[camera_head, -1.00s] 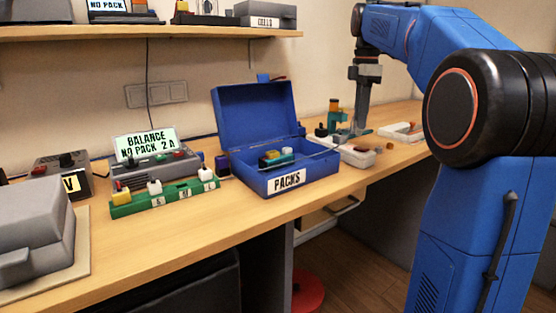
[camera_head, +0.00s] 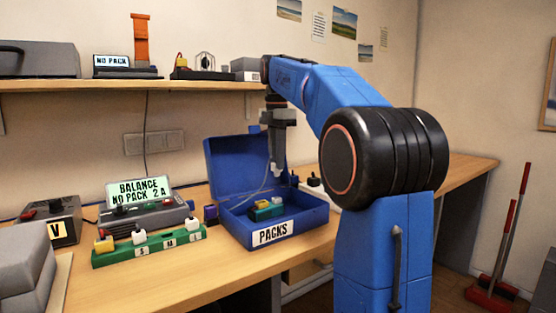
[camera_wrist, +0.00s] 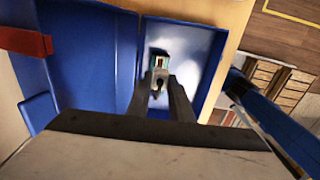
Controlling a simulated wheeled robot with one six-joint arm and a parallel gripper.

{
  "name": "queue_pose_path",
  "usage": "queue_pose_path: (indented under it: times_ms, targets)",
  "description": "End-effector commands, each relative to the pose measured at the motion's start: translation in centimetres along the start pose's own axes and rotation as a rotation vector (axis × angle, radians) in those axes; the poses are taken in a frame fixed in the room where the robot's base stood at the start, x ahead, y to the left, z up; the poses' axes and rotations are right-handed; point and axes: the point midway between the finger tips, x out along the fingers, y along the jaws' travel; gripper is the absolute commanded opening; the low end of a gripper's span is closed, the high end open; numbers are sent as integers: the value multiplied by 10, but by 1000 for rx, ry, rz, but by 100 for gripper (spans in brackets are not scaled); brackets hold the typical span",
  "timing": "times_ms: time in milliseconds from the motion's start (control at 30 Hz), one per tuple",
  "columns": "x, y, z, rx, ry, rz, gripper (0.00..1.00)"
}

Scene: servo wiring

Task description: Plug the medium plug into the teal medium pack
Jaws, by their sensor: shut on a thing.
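My gripper (camera_head: 278,168) hangs pointing down above the open blue box labelled PACKS (camera_head: 318,213). It is shut on a small plug, which looks dark between the fingertips (camera_wrist: 158,78) in the wrist view. A thin pale cable (camera_head: 256,191) curves from near the fingertips down into the box. The teal pack (camera_head: 266,211) lies in the box, with a yellow part on top. In the wrist view the teal pack (camera_wrist: 158,60) shows just beyond the fingertips, partly hidden by them. The plug is above the pack and apart from it.
The raised box lid (camera_head: 228,168) stands behind and left of my gripper. A green strip (camera_head: 160,246) with S, M and L labels stands left of the box, before the balancer (camera_head: 140,212) reading NO PACK. A shelf (camera_head: 120,87) runs above.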

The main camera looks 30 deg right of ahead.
Motion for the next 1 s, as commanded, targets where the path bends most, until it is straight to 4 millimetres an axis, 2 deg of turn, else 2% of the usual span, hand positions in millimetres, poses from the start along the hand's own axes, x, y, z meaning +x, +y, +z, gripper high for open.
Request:
queue_pose_path:
  times_ms: [433,1000]
  targets:
    - [5,0,0,0,0,0,0]
    - [47,0,0,0,0,0,0]
